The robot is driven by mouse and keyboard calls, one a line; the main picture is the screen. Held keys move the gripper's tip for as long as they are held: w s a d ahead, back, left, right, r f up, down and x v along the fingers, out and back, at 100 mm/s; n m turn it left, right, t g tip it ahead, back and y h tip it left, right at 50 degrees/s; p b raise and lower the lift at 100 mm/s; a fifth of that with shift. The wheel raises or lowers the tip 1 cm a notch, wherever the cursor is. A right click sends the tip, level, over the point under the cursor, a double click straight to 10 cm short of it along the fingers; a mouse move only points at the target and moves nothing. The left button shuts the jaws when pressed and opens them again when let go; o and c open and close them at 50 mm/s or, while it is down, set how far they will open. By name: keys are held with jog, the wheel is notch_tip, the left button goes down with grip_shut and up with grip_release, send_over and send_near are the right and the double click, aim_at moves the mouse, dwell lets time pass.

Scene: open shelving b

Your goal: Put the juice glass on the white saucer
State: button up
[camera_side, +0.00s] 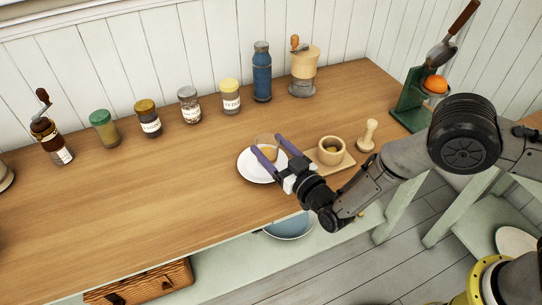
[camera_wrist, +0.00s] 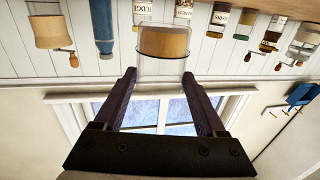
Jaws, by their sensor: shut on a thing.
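The juice glass (camera_wrist: 163,43) is clear with orange-brown juice in it. My gripper (camera_wrist: 160,72) is shut on it, one purple finger on each side. In the side view the glass (camera_side: 267,142) appears upright over the white saucer (camera_side: 248,173), and my gripper (camera_side: 266,146) reaches in from the lower right. The saucer lies on the wooden counter, partly covered by the glass and fingers. I cannot tell whether the glass base touches the saucer. The saucer does not show in the wrist view.
A wooden mortar (camera_side: 331,150) on a board (camera_side: 342,164) stands close to the right of my gripper, with a pestle (camera_side: 368,135) beyond. Jars, a blue bottle (camera_side: 262,72) and a grinder (camera_side: 303,73) line the wall. The counter left of the saucer is clear.

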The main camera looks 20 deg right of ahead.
aim_at(274, 160)
jog(key=shift+f, duration=1.6)
jog(key=shift+f, duration=0.5)
jog(key=o, duration=1.5)
jog(key=shift+r, duration=0.45)
jog(key=s, duration=0.4)
jog(key=s+d, duration=0.1)
jog(key=s, duration=0.3)
jog(key=s+d, duration=0.1)
jog(key=s, duration=0.2)
jog(key=shift+s+d, duration=0.2)
jog(key=shift+s, duration=0.2)
